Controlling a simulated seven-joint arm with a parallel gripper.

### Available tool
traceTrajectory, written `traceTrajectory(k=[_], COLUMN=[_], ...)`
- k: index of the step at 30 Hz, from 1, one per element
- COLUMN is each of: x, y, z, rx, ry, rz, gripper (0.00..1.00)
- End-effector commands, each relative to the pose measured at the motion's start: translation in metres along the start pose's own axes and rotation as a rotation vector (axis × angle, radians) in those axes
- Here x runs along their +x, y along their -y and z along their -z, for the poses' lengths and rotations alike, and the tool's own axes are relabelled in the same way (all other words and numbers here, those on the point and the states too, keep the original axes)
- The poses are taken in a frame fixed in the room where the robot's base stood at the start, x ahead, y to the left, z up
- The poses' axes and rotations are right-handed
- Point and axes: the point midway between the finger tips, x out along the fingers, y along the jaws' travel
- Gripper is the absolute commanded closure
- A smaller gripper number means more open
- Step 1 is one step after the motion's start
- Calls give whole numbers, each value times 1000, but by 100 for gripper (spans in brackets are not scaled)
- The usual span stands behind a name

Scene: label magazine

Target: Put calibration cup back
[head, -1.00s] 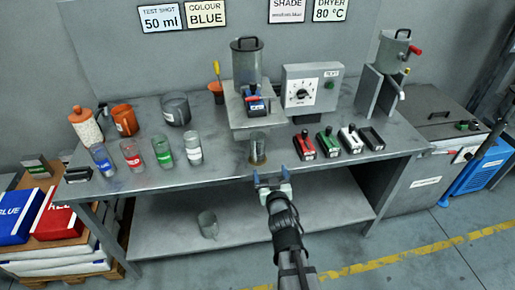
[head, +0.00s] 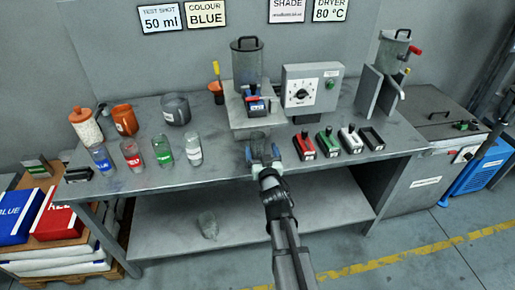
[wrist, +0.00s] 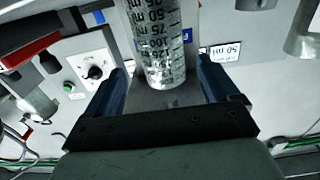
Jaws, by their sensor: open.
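A clear graduated cup (wrist: 160,45), which I take to be the calibration cup, stands below the dispenser at the bench's front edge. In the head view, the cup (head: 258,137) is partly hidden by my gripper (head: 263,153). In the wrist view, my gripper (wrist: 163,85) is open, with its blue fingers to either side of the cup and gaps between.
Several labelled cups (head: 133,157) stand left of the dispenser (head: 247,66). Coloured switch-like blocks (head: 327,143) line the bench to the right. Bench (head: 225,165) is clear between the labelled cups and my gripper.

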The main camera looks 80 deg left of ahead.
Motion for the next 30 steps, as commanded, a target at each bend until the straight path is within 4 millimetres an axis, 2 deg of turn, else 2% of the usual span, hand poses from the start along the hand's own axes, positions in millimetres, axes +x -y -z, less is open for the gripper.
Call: traceTrajectory(k=[5, 15, 23, 30], x=[11, 51, 52, 51], y=[1, 3, 4, 4], z=[-3, -9, -8, -9], rx=[-1, 0, 0, 0], ry=[0, 0, 0, 0], rz=[0, -1, -1, -1], gripper=[12, 12, 12, 35])
